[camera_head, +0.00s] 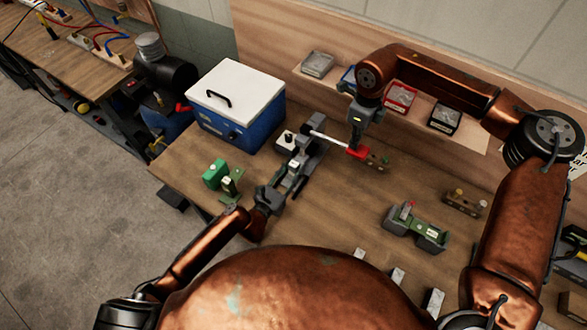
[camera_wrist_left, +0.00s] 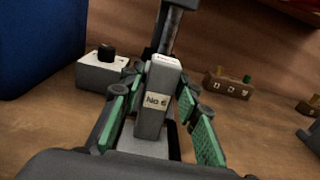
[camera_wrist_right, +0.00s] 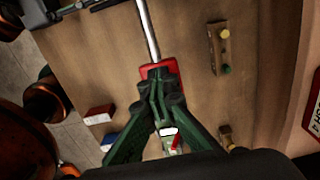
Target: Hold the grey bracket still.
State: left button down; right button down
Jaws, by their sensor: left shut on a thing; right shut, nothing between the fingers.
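The grey bracket (camera_head: 296,168) stands on the wooden bench in the head view. In the left wrist view it shows as an upright grey post (camera_wrist_left: 152,122) with a "No 6" label. My left gripper (camera_head: 278,192) is shut on it, one green-padded finger on each side (camera_wrist_left: 160,84). My right gripper (camera_head: 356,138) is shut and empty, pointing down at the red end piece (camera_head: 358,153) of a silver rod (camera_head: 328,139). In the right wrist view its fingertips (camera_wrist_right: 160,88) are together close to the red piece (camera_wrist_right: 148,70); I cannot tell whether they touch.
A blue cooler with a white lid (camera_head: 235,92) stands behind the bracket. A white box with a black knob (camera_wrist_left: 102,72) is beside it. Green parts (camera_head: 216,174) lie to the left, a green-grey fixture (camera_head: 416,228) to the right. Small bins (camera_head: 400,97) line the back shelf.

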notch_tip(320, 180, up, 12)
dwell(1.0)
jog(key=shift+r, duration=0.1)
pick_arm(q)
jog(key=c, duration=1.4)
grip_release()
jog(key=v, duration=1.2)
jog(key=shift+f, duration=0.1)
